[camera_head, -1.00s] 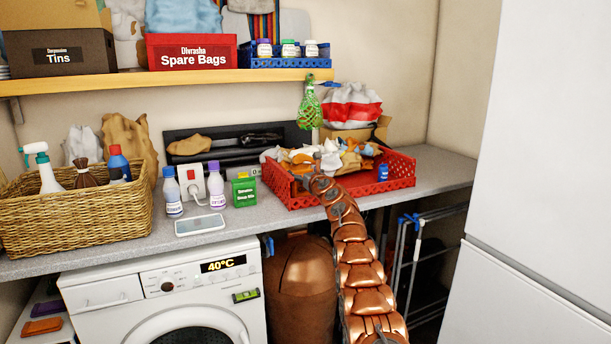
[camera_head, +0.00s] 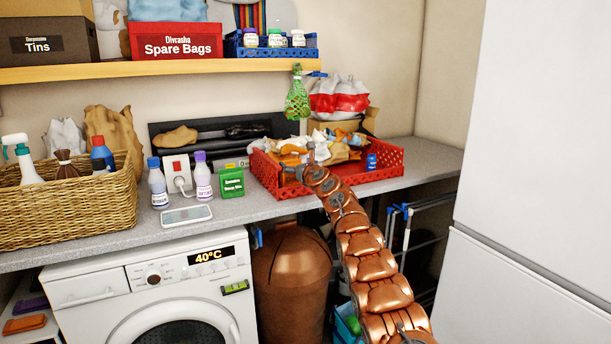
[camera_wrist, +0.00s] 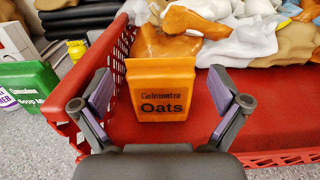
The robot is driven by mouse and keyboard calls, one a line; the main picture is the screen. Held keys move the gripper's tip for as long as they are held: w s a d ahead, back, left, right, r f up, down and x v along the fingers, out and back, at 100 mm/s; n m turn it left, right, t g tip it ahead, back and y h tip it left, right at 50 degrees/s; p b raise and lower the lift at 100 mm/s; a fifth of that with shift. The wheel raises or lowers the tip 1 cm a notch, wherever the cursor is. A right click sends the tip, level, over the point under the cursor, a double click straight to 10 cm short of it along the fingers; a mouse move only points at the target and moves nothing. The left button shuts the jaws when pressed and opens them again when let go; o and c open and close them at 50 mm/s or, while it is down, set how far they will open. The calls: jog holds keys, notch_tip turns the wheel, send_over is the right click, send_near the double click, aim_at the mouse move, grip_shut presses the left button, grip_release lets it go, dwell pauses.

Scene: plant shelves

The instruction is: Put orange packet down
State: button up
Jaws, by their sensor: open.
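The orange packet (camera_wrist: 160,92), labelled Oats, stands upright on the bare red floor of the red crate (camera_wrist: 62,95). My gripper (camera_wrist: 162,97) is open, with one finger left and one right of the packet and visible gaps on both sides. The packet is too small there to tell from the other orange pieces.
Crumpled white, orange and tan bags (camera_wrist: 245,38) fill the crate's back. A green box (camera_head: 232,182), bottles (camera_head: 203,180) and a phone (camera_head: 186,215) stand or lie left of it. A green net bag (camera_head: 297,98) hangs above.

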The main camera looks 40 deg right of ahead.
jog(key=shift+s+a+f+b, duration=0.1)
jog(key=shift+s+f+b, duration=0.1)
jog(key=shift+s, duration=0.3)
jog(key=shift+s+a+f+b, duration=0.1)
jog(key=shift+s+b, duration=0.1)
jog(key=shift+s, duration=0.3)
jog(key=b+v, duration=0.1)
jog(key=v, duration=0.1)
jog(key=shift+s+a+r, duration=0.1)
jog(key=shift+s+a, duration=0.1)
jog(key=shift+s, duration=0.1)
jog(key=shift+b+v, duration=0.35)
jog(key=shift+v, duration=1.15)
jog(key=shift+a, duration=0.1)
jog(key=shift+w, duration=0.1)
